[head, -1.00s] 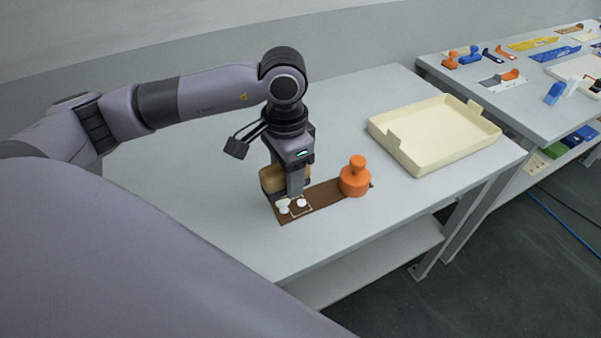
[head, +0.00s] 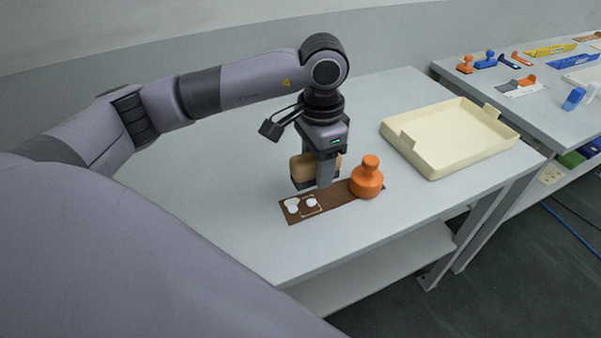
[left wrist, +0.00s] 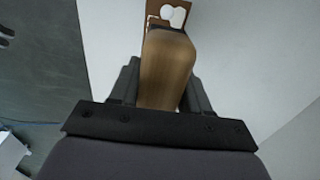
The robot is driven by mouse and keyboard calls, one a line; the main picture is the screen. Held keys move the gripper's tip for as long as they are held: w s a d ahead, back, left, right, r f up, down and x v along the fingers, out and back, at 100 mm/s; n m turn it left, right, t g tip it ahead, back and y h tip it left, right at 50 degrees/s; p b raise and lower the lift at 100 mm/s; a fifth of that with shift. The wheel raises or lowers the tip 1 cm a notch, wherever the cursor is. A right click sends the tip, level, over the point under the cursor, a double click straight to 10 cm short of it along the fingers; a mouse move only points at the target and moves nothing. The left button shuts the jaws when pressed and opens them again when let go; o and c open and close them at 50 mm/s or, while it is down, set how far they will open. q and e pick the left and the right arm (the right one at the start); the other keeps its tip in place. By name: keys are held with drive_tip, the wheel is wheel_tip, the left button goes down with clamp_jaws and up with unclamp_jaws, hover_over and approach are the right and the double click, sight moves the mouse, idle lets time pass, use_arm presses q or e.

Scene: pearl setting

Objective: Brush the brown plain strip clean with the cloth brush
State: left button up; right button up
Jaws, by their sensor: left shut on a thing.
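The brown plain strip (head: 337,199) lies flat on the grey table. Two white patches (head: 292,206) lie near its left end, one inside a pale square outline. My left gripper (head: 326,181) is shut on the cloth brush (head: 302,167), a wooden block with a dark underside. The brush is beside the strip's far edge, close above the table; I cannot tell whether it touches. In the left wrist view the brush (left wrist: 166,70) sits between the fingers, its far end covering part of the strip (left wrist: 153,10). My right gripper is not in view.
An orange knobbed weight (head: 367,180) stands on the right end of the strip. A cream tray (head: 437,160) is at the table's right. A second table (head: 500,82) beyond holds several tools and blocks. The table's left part is clear.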

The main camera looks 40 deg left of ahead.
sight(295, 209)
use_arm(q)
drive_tip(key=shift+w+d+b, duration=0.2)
drive_tip(key=shift+w+d, duration=0.15)
drive_tip(key=shift+w, duration=0.25)
drive_tip(key=shift+w+d+b, duration=0.15)
drive_tip(key=shift+w+d, duration=0.2)
drive_tip(key=shift+w, duration=0.2)
wheel_tip(295, 209, down, 5)
drive_tip(key=b, duration=0.4)
drive_tip(key=shift+b, duration=0.3)
drive_tip(key=shift+f+b, duration=0.55)
drive_tip(key=shift+f, duration=0.05)
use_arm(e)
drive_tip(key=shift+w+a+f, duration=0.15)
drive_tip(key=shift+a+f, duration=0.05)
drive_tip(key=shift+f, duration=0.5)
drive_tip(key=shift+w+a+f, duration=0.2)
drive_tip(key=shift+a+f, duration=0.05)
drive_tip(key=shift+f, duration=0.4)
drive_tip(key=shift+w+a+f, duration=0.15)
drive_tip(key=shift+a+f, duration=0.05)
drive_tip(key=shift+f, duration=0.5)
use_arm(q)
drive_tip(key=shift+f, duration=0.35)
drive_tip(key=shift+s+a, duration=0.15)
